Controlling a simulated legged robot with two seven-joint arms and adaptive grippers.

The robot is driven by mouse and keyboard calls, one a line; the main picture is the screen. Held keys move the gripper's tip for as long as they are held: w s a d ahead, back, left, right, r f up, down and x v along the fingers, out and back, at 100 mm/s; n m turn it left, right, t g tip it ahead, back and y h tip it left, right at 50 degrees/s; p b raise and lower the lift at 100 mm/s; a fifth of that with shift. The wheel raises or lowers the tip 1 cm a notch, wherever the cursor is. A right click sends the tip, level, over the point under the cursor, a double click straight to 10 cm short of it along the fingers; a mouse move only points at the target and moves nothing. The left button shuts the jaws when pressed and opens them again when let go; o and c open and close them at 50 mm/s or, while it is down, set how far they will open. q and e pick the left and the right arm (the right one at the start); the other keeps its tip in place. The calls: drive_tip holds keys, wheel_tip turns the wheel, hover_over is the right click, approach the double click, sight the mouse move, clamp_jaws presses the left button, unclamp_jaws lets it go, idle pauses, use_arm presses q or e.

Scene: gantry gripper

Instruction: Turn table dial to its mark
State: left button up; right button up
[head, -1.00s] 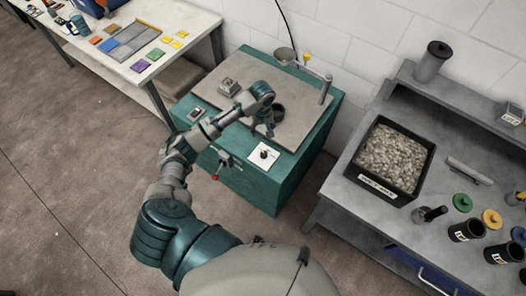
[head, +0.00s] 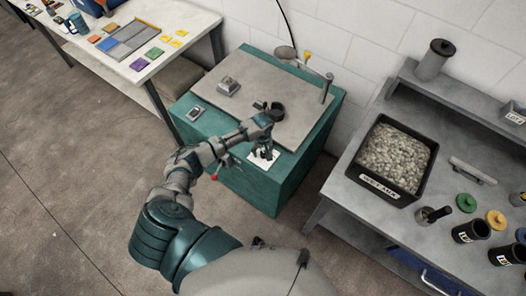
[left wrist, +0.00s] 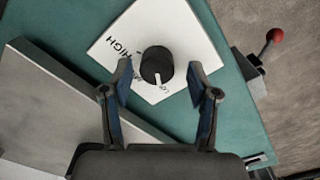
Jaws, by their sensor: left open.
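The black dial (left wrist: 156,66) stands on a white card (left wrist: 188,28) with printed words, one of them HIGH, in the left wrist view. A white pointer line on the dial faces the lower edge of the card, near a partly hidden word. My left gripper (left wrist: 163,88) is open, its fingers on either side of the dial's near edge; I cannot tell whether they touch it. In the head view my left gripper (head: 265,152) is over the white card (head: 262,166) on the teal cabinet (head: 250,190) and hides the dial. My right gripper is not in view.
A grey plate (head: 285,85) covers much of the cabinet top, with a small metal block (head: 228,86) and a dark ring (head: 276,111). A red-knobbed lever (left wrist: 275,36) sticks out from the cabinet's front. A grey bench with a gravel bin (head: 395,155) stands right.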

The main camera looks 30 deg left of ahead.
use_arm(q)
drive_tip(key=shift+d, duration=0.25)
drive_tip(key=shift+c, duration=0.5)
drive_tip(key=shift+d, duration=0.1)
clamp_jaws()
drive_tip(key=shift+r, duration=0.1)
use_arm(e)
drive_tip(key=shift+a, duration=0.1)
